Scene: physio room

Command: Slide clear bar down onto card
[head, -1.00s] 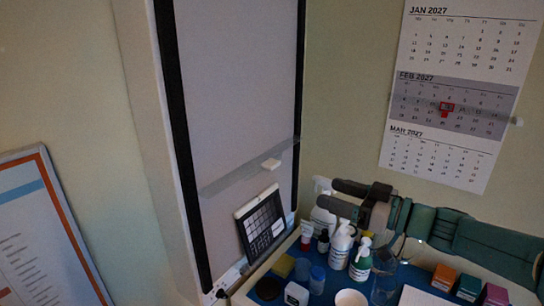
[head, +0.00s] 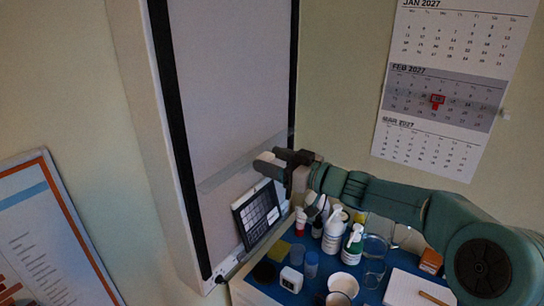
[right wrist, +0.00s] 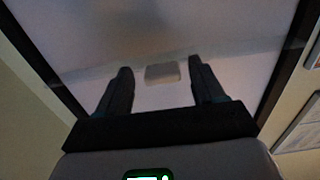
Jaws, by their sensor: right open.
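A clear bar (head: 222,174) crosses the tall pale panel (head: 228,80) at a slant. Its pale knob (right wrist: 162,73) shows in the right wrist view between my finger tips, with a gap on each side. The card (head: 257,213), dark with a pale grid, stands low on the panel, below the bar. My right gripper is above the card's upper right. My left gripper is in neither view.
Below right, a blue-topped trolley (head: 295,294) holds several bottles, cups and small boxes under my right arm. A calendar (head: 440,95) hangs on the right wall. A framed chart (head: 40,230) is at the left. The panel above the bar is clear.

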